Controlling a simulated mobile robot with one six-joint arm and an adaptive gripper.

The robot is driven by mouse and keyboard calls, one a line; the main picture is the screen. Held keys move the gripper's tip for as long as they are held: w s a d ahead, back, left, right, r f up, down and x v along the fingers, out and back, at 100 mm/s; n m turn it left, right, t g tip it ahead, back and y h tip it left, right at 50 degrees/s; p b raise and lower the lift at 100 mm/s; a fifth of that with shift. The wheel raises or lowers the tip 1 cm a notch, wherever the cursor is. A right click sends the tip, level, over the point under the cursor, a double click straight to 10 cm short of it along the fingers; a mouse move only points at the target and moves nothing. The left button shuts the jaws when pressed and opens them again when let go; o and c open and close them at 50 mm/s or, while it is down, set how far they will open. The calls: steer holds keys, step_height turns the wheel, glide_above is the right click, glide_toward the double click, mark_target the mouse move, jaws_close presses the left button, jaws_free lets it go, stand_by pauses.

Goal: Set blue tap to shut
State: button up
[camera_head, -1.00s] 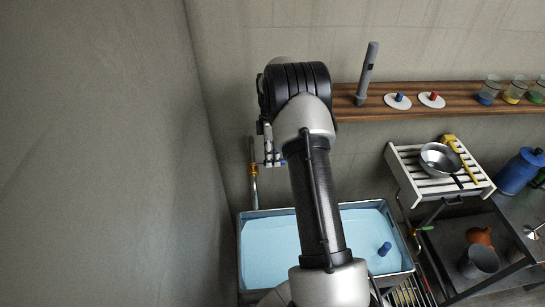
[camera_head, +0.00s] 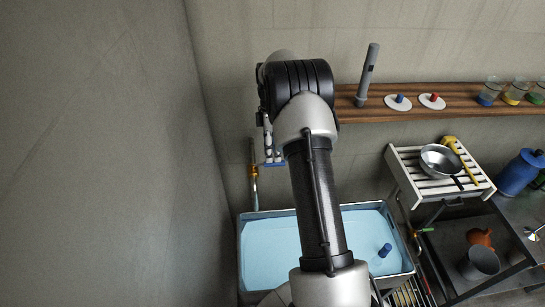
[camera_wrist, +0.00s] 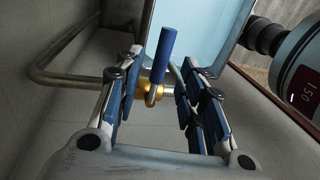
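The blue tap shows in the wrist view as a blue lever handle (camera_wrist: 163,55) on a brass body (camera_wrist: 150,90), fitted to a metal pipe. In the head view its brass body (camera_head: 254,171) is on the pipe by the wall, above the tank's back left corner. My gripper (camera_wrist: 165,62) is open. Its blue-padded fingers stand on either side of the lever, with a visible gap on both sides. In the head view my gripper (camera_head: 272,160) hangs just right of the pipe, partly hidden by my arm.
The tank (camera_head: 241,246) holds pale blue liquid, with a small blue object (camera_head: 385,249) in it. A wooden shelf (camera_head: 450,108) runs along the back wall. A white slatted rack (camera_head: 402,158) with a metal pan (camera_head: 440,160) stands at right. The left wall is close.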

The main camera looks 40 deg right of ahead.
step_height(320, 180, up, 9)
steer(key=w, duration=0.1)
steer(key=shift+w+d+f, duration=0.15)
steer(key=shift+w+d, duration=0.05)
steer(key=shift+d, duration=0.2)
